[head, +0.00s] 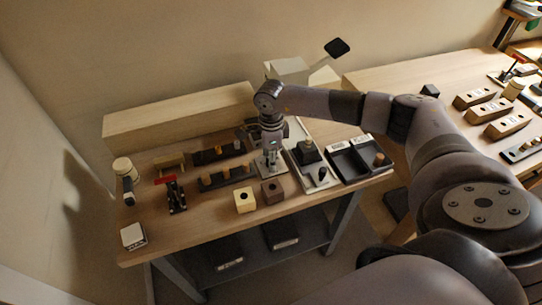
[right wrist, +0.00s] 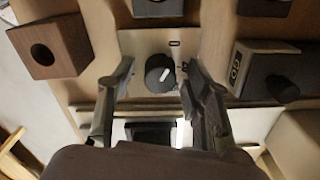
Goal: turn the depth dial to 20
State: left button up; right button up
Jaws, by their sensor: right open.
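The depth dial (right wrist: 158,76) is a round black knob with a short white pointer line, set on a pale plate (right wrist: 143,44). In the head view my right gripper (head: 269,157) is over the pale plate (head: 278,171) and mostly hides the dial. My left gripper is not in view.
A dark brown block with a hole (head: 272,191) and a pale block with a hole (head: 245,200) stand at the bench front. A plate with a black lever (head: 311,155) and black trays (head: 348,163) lie to the right. Black racks (head: 226,178) stand to the left.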

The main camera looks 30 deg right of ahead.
grip_shut()
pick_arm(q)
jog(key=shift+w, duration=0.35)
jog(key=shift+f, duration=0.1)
pick_arm(e)
jog(key=shift+m, duration=0.3)
jog(key=shift+m+b, duration=0.4)
jog(key=shift+m, duration=0.5)
jog(key=m, duration=0.3)
jog(key=shift+m+b, duration=0.3)
jog(key=shift+b, duration=0.05)
pick_arm(q)
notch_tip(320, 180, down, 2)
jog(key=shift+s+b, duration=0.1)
jog(key=shift+b, duration=0.2)
pick_arm(e)
jog(key=m, duration=0.5)
jog(key=shift+m, duration=0.3)
grip_release()
